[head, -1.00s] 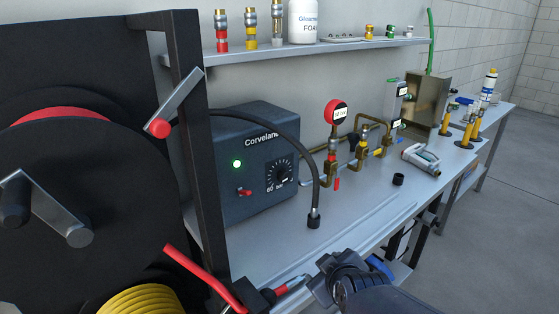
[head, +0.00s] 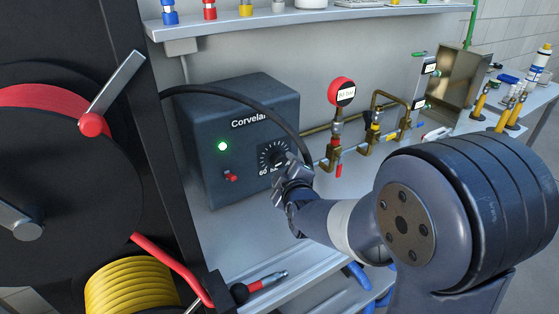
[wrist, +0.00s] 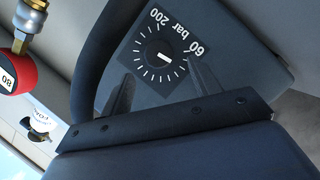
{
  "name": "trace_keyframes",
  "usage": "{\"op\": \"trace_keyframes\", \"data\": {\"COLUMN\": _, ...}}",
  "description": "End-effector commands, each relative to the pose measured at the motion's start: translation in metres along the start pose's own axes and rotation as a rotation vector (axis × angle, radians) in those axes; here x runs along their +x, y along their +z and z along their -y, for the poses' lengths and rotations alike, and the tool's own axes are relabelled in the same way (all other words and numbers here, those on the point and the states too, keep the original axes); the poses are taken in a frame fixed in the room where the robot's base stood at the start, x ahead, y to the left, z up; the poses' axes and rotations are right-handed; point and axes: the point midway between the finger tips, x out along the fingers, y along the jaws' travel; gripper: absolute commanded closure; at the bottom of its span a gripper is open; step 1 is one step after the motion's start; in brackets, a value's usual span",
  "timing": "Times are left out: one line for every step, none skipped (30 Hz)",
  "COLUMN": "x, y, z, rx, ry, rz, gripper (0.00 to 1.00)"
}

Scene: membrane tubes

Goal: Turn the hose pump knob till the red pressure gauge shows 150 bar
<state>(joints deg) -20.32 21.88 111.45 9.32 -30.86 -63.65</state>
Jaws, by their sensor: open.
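The dark grey hose pump (head: 207,165) stands on the bench with its green light lit. Its black knob (wrist: 157,70) sits in a dial with white ticks, marked 60 bar and 200. The knob's white pointer shows in the wrist view. The red pressure gauge (head: 342,90) stands on brass pipework right of the pump; its small print is hard to read. In the wrist view the gauge (wrist: 14,72) is cut by the edge and seems to show 80. My gripper (head: 288,172) is open in front of the dial. In the wrist view its fingers (wrist: 163,84) lie either side of the knob, without visible contact.
A black hose (head: 255,97) arches over the pump's top and down beside my gripper. A hose reel (head: 70,190) stands at left. Brass pipework (head: 376,118) with valves lies to the right. A shelf (head: 300,16) runs above.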

Motion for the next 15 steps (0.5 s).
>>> {"op": "trace_keyframes", "data": {"x": 0.009, "y": 0.0, "z": 0.0, "rx": 0.0, "ry": -0.001, "rz": 0.002, "gripper": 0.41}}
{"op": "trace_keyframes", "data": {"x": 0.013, "y": 0.0, "z": -0.001, "rx": 0.0, "ry": -0.001, "rz": 0.002, "gripper": 0.41}}
{"op": "trace_keyframes", "data": {"x": 0.019, "y": 0.0, "z": -0.001, "rx": 0.0, "ry": -0.001, "rz": 0.002, "gripper": 0.41}}
{"op": "trace_keyframes", "data": {"x": 0.024, "y": 0.0, "z": 0.0, "rx": 0.001, "ry": -0.001, "rz": 0.002, "gripper": 0.41}}
{"op": "trace_keyframes", "data": {"x": 0.028, "y": 0.0, "z": 0.0, "rx": 0.001, "ry": -0.001, "rz": 0.002, "gripper": 0.41}}
{"op": "trace_keyframes", "data": {"x": 0.033, "y": 0.001, "z": 0.0, "rx": 0.001, "ry": -0.001, "rz": 0.002, "gripper": 0.41}}
{"op": "trace_keyframes", "data": {"x": 0.036, "y": 0.0, "z": -0.001, "rx": 0.002, "ry": -0.001, "rz": 0.002, "gripper": 0.41}}
{"op": "trace_keyframes", "data": {"x": 0.04, "y": 0.0, "z": -0.001, "rx": 0.002, "ry": -0.001, "rz": 0.002, "gripper": 0.41}}
{"op": "trace_keyframes", "data": {"x": 0.044, "y": 0.0, "z": -0.001, "rx": 0.002, "ry": -0.001, "rz": 0.002, "gripper": 0.41}}
{"op": "trace_keyframes", "data": {"x": 0.046, "y": 0.0, "z": -0.001, "rx": 0.002, "ry": -0.001, "rz": 0.002, "gripper": 0.41}}
{"op": "trace_keyframes", "data": {"x": 0.048, "y": 0.0, "z": -0.001, "rx": 0.002, "ry": -0.001, "rz": 0.002, "gripper": 0.41}}
{"op": "trace_keyframes", "data": {"x": 0.051, "y": 0.0, "z": 0.0, "rx": 0.002, "ry": -0.001, "rz": 0.002, "gripper": 0.41}}
{"op": "trace_keyframes", "data": {"x": 0.052, "y": 0.0, "z": 0.0, "rx": 0.002, "ry": -0.001, "rz": 0.002, "gripper": 0.41}}
{"op": "trace_keyframes", "data": {"x": 0.053, "y": 0.001, "z": 0.0, "rx": 0.002, "ry": -0.001, "rz": 0.001, "gripper": 0.41}}
{"op": "trace_keyframes", "data": {"x": 0.055, "y": 0.001, "z": 0.0, "rx": 0.002, "ry": -0.001, "rz": 0.001, "gripper": 0.41}}
